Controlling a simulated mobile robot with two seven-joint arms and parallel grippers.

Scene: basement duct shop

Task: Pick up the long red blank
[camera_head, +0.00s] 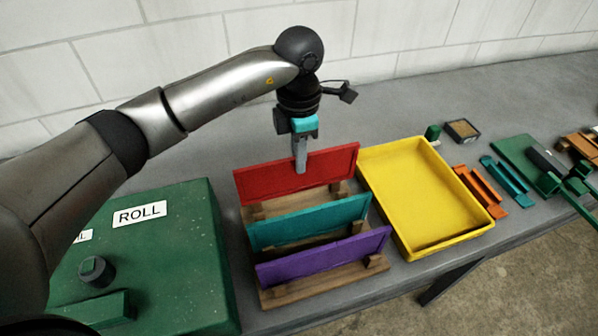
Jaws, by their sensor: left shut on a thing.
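The long red blank (265,180) stands on edge at the back of a wooden rack (300,293), behind a teal blank (290,225) and a purple blank (330,256). My left gripper (300,165) comes down from above and is shut on the red blank near the middle of its top edge. One finger shows in front of the blank; the other is hidden behind it. I cannot tell whether the blank's lower edge is clear of the rack. My right gripper is not in view.
A green machine labelled ROLL (185,255) stands left of the rack. A yellow tray (375,165), empty, is close on the right. Further right lie orange strips (483,190), teal strips (507,180), a small box (462,130) and a green tool (550,180). The bench behind is clear.

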